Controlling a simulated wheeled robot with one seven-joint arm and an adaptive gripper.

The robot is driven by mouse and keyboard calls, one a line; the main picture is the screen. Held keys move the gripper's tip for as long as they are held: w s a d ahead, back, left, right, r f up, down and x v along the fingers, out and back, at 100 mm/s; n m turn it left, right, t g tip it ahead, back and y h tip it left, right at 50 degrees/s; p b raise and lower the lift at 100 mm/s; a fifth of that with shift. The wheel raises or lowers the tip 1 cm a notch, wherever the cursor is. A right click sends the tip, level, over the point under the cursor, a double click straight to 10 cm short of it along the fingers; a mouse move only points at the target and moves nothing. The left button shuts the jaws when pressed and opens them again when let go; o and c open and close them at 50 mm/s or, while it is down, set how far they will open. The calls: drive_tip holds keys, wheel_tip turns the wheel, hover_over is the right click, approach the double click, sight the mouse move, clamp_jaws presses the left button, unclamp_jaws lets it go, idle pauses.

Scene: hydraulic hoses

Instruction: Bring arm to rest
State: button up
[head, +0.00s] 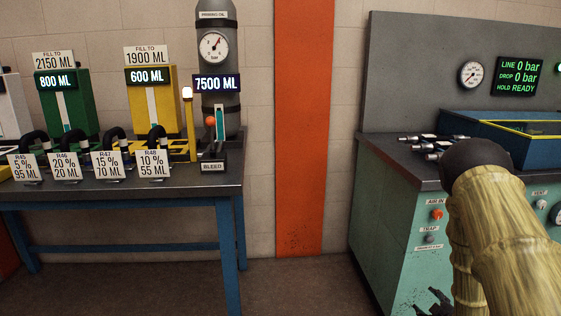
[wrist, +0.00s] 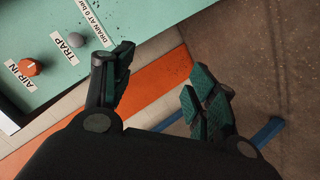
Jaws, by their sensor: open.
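My gripper (wrist: 160,95) is open and empty in the wrist view, its two dark fingers with green pads spread apart. Floor, the orange stripe and the side of the teal cabinet show behind them. In the head view my gripper (head: 435,302) shows only in part, low at the bottom edge in front of the teal cabinet (head: 385,215). My arm comes down at the right of the head view and covers part of the cabinet front.
The cabinet front carries an orange AIR IN knob (wrist: 32,68) and a grey TRAP knob (wrist: 76,40). Hose fittings (head: 420,145) and a blue tray (head: 480,128) sit on top. A blue-legged bench (head: 195,188) stands left with hoses and tanks. Floor between is clear.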

drive_tip(key=s+a+f+m+g, duration=0.35)
drive_tip(key=s+a+f, duration=0.45)
drive_tip(key=s, duration=0.3)
drive_tip(key=s+a+f+m+g, duration=0.2)
drive_tip(key=s+a+f+g, duration=0.2)
drive_tip(key=s+a+f, duration=0.45)
drive_tip(key=s+a+m+g+y, duration=0.1)
drive_tip(key=s+a+m+g, duration=0.3)
drive_tip(key=s, duration=0.8)
drive_tip(key=s+a+g, duration=0.2)
drive_tip(key=s+a, duration=0.3)
drive_tip(key=s, duration=0.7)
wheel_tip(320, 180, up, 21)
drive_tip(key=s+p, duration=0.1)
drive_tip(key=p, duration=2)
drive_tip(key=shift+s+a+p, duration=0.2)
drive_tip(key=shift+a+p, duration=0.1)
drive_tip(key=shift+a, duration=0.05)
